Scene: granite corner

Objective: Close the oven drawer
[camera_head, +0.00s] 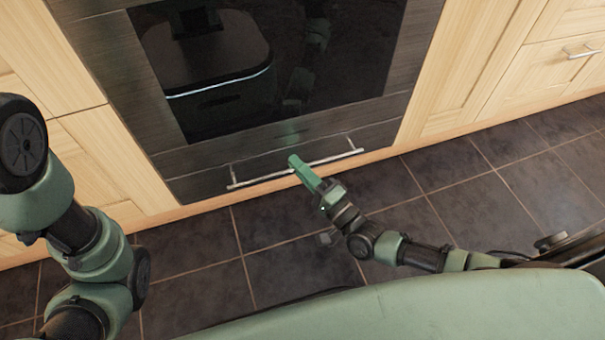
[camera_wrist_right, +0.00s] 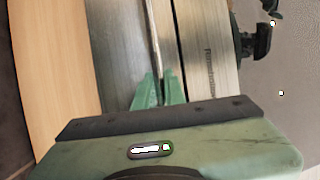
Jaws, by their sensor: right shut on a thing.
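The oven drawer (camera_head: 215,183) is the low steel front beneath the dark oven glass in the head view. It looks nearly level with the oven front; I cannot tell whether it stands slightly out. Its long bar handle (camera_head: 335,159) runs across it. My right gripper (camera_head: 298,167) is shut on the handle near its middle. In the right wrist view the green fingers (camera_wrist_right: 160,90) are on the thin handle bar (camera_wrist_right: 153,40), and a dark seam runs beside the drawer front (camera_wrist_right: 120,60). My left arm shows at the left, but its gripper is out of view.
The oven door (camera_head: 280,70) has dark reflective glass. Wooden cabinets flank the oven, with a handled drawer (camera_head: 550,75) at the right. The dark tiled floor (camera_head: 450,165) in front of the oven is clear apart from my own body.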

